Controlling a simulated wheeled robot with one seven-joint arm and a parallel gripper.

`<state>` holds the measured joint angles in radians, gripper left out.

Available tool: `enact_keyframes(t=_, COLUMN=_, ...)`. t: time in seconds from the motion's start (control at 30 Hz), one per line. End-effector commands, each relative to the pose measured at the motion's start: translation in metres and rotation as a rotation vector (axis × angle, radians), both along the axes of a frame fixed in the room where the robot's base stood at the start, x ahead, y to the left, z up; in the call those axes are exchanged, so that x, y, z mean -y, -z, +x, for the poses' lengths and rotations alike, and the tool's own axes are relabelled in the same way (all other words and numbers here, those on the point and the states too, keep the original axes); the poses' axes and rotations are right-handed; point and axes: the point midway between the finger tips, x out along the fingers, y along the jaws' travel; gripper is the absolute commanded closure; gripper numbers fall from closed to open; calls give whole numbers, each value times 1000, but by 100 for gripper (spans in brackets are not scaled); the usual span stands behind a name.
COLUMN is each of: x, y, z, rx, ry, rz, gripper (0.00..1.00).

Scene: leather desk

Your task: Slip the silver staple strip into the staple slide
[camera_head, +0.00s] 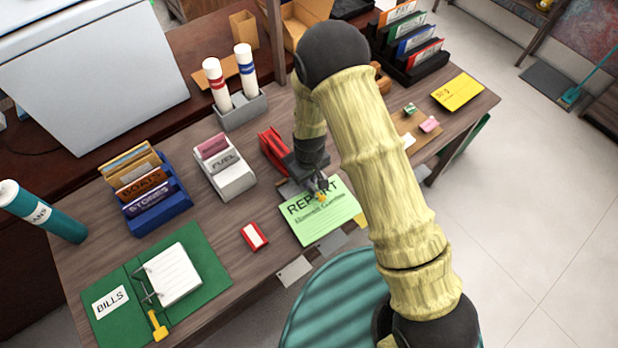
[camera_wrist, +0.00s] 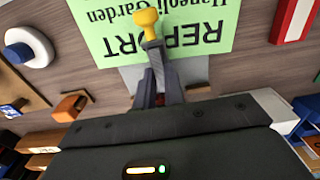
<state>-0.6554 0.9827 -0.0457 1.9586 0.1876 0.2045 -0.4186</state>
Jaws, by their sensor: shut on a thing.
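My gripper (camera_head: 318,184) is over the upper part of a green report sheet (camera_head: 335,222). Its dark fingers, also in the wrist view (camera_wrist: 158,88), are shut on a small piece with a yellow knob (camera_wrist: 146,18). I cannot tell whether this piece includes the silver staple strip, and I see no separate strip. A red stapler-like thing (camera_head: 271,143) stands just behind and left of my gripper, partly hidden by it. I cannot make out the staple slide.
A small red and white box (camera_head: 254,236) lies left of the sheet. My arm hides part of the desk's right side.

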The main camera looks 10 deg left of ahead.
Motion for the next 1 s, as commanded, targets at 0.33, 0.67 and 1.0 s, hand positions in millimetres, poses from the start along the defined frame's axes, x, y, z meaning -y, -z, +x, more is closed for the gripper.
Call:
enact_keyframes(t=0.33, x=0, y=1, z=0, rx=0, ry=1, rz=0, gripper=100)
enact_keyframes(t=0.67, x=0, y=2, z=-1, rx=0, ry=1, rz=0, gripper=100)
enact_keyframes(t=1.0, x=0, y=6, z=-1, rx=0, ry=1, rz=0, gripper=100)
